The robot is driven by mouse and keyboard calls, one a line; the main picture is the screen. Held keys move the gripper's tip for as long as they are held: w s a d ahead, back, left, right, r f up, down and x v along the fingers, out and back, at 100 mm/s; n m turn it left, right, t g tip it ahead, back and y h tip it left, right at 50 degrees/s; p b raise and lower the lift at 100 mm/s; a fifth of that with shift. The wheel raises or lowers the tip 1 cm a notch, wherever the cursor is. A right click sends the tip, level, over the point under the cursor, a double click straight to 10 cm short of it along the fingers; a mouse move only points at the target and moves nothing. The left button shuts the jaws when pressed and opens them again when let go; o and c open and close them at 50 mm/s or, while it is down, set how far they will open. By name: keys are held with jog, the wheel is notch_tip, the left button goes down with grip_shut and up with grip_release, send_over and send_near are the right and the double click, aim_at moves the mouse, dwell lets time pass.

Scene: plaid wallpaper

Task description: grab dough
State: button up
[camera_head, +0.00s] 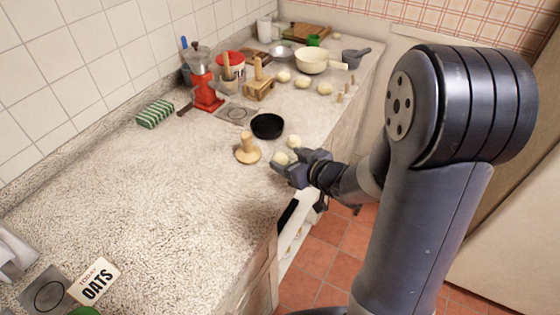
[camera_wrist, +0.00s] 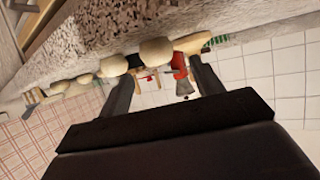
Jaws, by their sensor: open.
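Two pale round dough balls lie near the counter's front edge in the head view, one (camera_head: 281,158) right by my gripper and another (camera_head: 294,141) just behind it. My gripper (camera_head: 284,172) is open and low at the counter edge. In the wrist view my gripper's two fingers (camera_wrist: 162,80) stand apart with nothing held between them. A dough ball (camera_wrist: 156,51) shows just beyond the gap between the fingertips, and another (camera_wrist: 114,65) is to its left. Whether a finger touches the dough cannot be told. More dough balls (camera_head: 302,82) lie farther back on the counter.
A wooden press (camera_head: 248,153) and a black bowl (camera_head: 267,126) stand close to the near dough. A red coffee grinder (camera_head: 206,92), a wooden stand (camera_head: 259,86) and a cream pan (camera_head: 312,62) are farther back. The counter's left front is mostly clear.

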aim_at(280, 161)
jog(key=x, duration=0.4)
jog(key=shift+w+f, duration=0.1)
jog(key=shift+f, duration=0.2)
jog(key=c, duration=1.1)
